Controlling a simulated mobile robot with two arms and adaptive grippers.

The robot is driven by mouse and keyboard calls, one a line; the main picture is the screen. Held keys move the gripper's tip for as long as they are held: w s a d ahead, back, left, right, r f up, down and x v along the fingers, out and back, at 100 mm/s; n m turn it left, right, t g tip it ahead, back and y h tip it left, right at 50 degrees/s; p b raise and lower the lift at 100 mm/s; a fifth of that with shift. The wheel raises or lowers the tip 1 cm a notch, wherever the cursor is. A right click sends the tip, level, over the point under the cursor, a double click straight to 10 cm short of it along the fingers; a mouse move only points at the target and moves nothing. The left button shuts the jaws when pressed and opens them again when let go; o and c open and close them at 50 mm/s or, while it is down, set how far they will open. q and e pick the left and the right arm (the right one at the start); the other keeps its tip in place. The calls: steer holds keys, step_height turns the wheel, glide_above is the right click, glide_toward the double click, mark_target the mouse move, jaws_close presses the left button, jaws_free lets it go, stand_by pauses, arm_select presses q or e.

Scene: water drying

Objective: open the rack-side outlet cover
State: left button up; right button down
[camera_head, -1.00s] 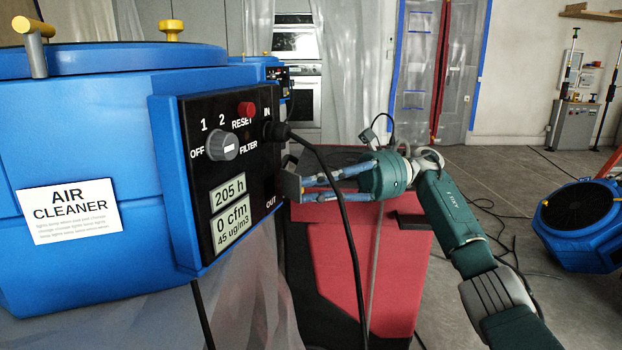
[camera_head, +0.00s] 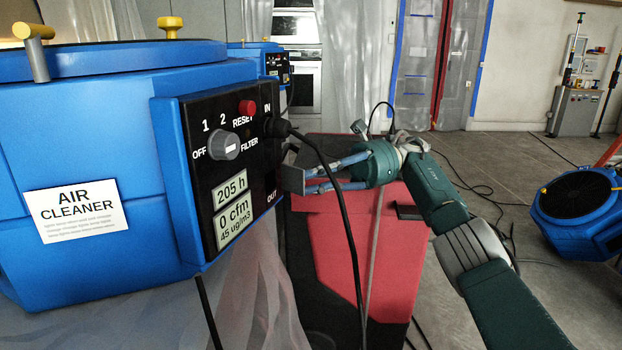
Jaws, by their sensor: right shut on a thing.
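The blue air cleaner (camera_head: 90,150) fills the left side of the head view. Its black control panel (camera_head: 230,185) carries a grey knob, a red reset button, a plugged-in IN socket and two readouts. My right gripper (camera_head: 296,178) reaches in from the right, by the panel's right edge near the OUT label. It is shut on a small dark grey piece (camera_head: 292,181), which looks like the outlet cover. The panel's right side face is turned away, so the cover's hinge and how far it stands open cannot be told. My left gripper is not in view.
A black cable (camera_head: 343,215) hangs from the IN plug in front of my right gripper's fingers. A red and black case (camera_head: 350,240) stands below and behind the gripper. Another blue unit (camera_head: 580,212) and loose cables lie on the floor at right.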

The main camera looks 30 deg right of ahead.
steer(key=shift+w+d+r, duration=0.1)
steer(key=shift+r, duration=0.3)
steer(key=c, duration=1.7)
jaws_free()
steer(key=shift+f, duration=0.15)
steer(key=shift+f, duration=0.2)
